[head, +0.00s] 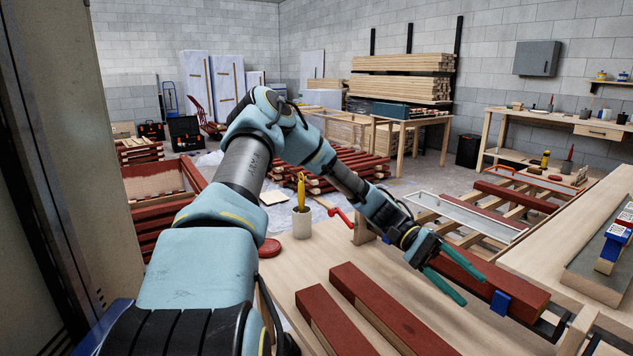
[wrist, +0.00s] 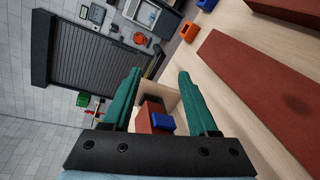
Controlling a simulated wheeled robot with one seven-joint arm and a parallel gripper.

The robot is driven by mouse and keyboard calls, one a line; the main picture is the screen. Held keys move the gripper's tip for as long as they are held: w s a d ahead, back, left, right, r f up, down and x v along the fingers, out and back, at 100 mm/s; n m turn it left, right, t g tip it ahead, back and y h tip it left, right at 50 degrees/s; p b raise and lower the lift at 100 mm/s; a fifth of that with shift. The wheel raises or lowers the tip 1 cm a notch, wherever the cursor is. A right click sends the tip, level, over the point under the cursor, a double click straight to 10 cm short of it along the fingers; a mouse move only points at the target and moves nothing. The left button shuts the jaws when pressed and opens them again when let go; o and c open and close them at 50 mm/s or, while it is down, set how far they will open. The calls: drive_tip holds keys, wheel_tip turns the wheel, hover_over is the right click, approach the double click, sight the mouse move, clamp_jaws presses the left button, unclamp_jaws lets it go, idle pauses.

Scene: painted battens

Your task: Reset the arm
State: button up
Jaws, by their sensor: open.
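My gripper (head: 474,291) is at the end of my outstretched arm, above the right part of the wooden bench, with its teal fingers spread. A dark red batten (head: 520,296) with a blue block (head: 500,304) on its side lies by the fingers. In the wrist view, the gripper (wrist: 159,72) shows both fingers apart, with the red batten (wrist: 147,116) and blue block (wrist: 163,122) in the gap between them. I cannot tell whether either finger touches the batten.
Two red battens (head: 380,307) lie on the bench (head: 300,262) in front. A holder (head: 302,222) with yellow-handled tools stands at its back edge, beside a red-handled clamp (head: 341,217). A pale bench (head: 570,232) is at right. Stacked red battens (head: 345,170) lie behind my arm.

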drive_tip(key=a+f+t+y, duration=0.1)
drive_tip(key=a, duration=0.1)
drive_tip(key=a+f+t, duration=0.1)
drive_tip(key=a, duration=0.1)
drive_tip(key=a+f+n+t+y, duration=0.1)
drive_tip(key=a+f, duration=0.1)
drive_tip(key=shift+s+a+t+y+b, duration=0.15)
drive_tip(key=shift+a+t+y+b, duration=0.05)
drive_tip(key=shift+t+y+b, duration=0.1)
drive_tip(key=a+r+n+t+y, duration=0.1)
drive_tip(key=a+t, duration=0.2)
drive_tip(key=a, duration=0.6)
drive_tip(key=w+a+r+n+t+y+b, duration=0.1)
drive_tip(key=a+t, duration=0.3)
drive_tip(key=a, duration=0.5)
drive_tip(key=w+a+r+n+t+y+b, duration=0.1)
drive_tip(key=a+r+n+t+y, duration=0.1)
drive_tip(key=a, duration=0.7)
drive_tip(key=shift+w+a+r+n+t+y, duration=0.15)
drive_tip(key=shift+a+r+n+t+y, duration=0.35)
drive_tip(key=shift+t, duration=0.7)
drive_tip(key=shift+d, duration=0.2)
drive_tip(key=shift+c, duration=0.2)
